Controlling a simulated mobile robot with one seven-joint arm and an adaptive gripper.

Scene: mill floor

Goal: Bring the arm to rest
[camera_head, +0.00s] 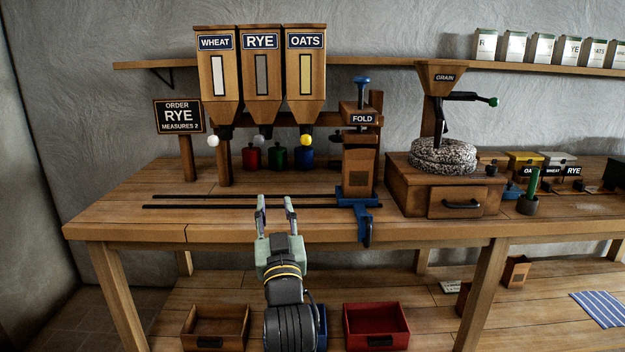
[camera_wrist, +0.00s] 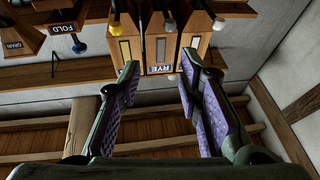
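My gripper (camera_head: 276,204) is in front of the workbench's front edge in the head view, with its fingers pointing up towards the bench. Its two fingers are spread apart with nothing between them. In the wrist view my gripper (camera_wrist: 160,85) also shows open, with purple pads and an empty gap. Beyond the fingertips the wrist view shows the hoppers, upside down, with the RYE label (camera_wrist: 162,70) in the gap.
The wooden bench (camera_head: 110,216) bears two dark rails (camera_head: 240,206), a FOLD stand (camera_head: 359,165) with a blue clamp (camera_head: 358,198), and a grain mill (camera_head: 445,180). Three hoppers (camera_head: 261,70) stand behind. A wooden bin (camera_head: 215,312) and a red bin (camera_head: 376,310) sit below.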

